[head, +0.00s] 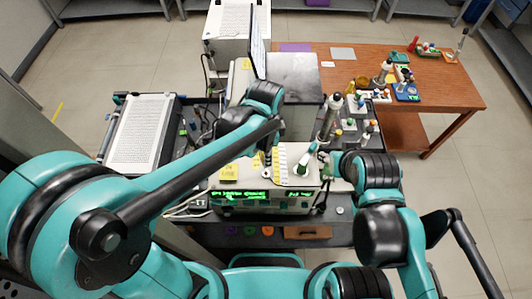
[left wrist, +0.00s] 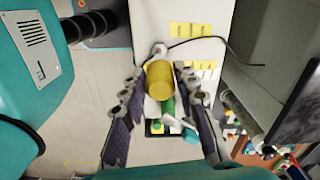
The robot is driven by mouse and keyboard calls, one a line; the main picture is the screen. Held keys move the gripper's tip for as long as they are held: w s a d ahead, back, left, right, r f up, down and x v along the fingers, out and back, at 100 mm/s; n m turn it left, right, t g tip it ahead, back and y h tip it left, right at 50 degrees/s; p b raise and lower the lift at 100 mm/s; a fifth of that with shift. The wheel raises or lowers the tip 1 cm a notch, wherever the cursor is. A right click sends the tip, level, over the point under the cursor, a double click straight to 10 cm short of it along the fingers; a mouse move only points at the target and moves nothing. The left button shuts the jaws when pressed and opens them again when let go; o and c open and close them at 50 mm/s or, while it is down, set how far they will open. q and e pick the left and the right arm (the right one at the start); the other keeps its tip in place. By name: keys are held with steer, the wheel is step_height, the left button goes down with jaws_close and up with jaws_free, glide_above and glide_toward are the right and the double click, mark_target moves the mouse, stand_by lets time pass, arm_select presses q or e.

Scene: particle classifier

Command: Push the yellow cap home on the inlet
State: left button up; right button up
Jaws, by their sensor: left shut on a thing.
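My left gripper (left wrist: 160,78) has the yellow cap (left wrist: 159,84) between its two fingertips in the left wrist view and is shut on it. The cap is a short yellow cylinder. A small round metal part (left wrist: 158,52) shows just past the cap; I cannot tell whether it is the inlet or whether the cap touches it. In the head view my left gripper (head: 267,163) is above the top of the instrument (head: 232,199) with the green display, and the cap is not clear there. My right gripper (head: 326,168) is by the instrument's right side, its fingers mostly hidden.
A white and green bottle (head: 305,160) is close to my right gripper. Yellow labels (head: 229,172) lie on the instrument top. Several bottles and a pipette (head: 330,115) stand behind on the right. A brown table (head: 440,90) is at the back right.

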arm_select(q)
steer(key=shift+f+b, duration=2.1)
steer(key=shift+f, duration=0.5)
steer(key=shift+f+b, duration=1.75)
steer(key=shift+b, duration=0.05)
steer(key=o, duration=1.1)
step_height(320, 180, up, 12)
steer(key=shift+r, duration=0.1)
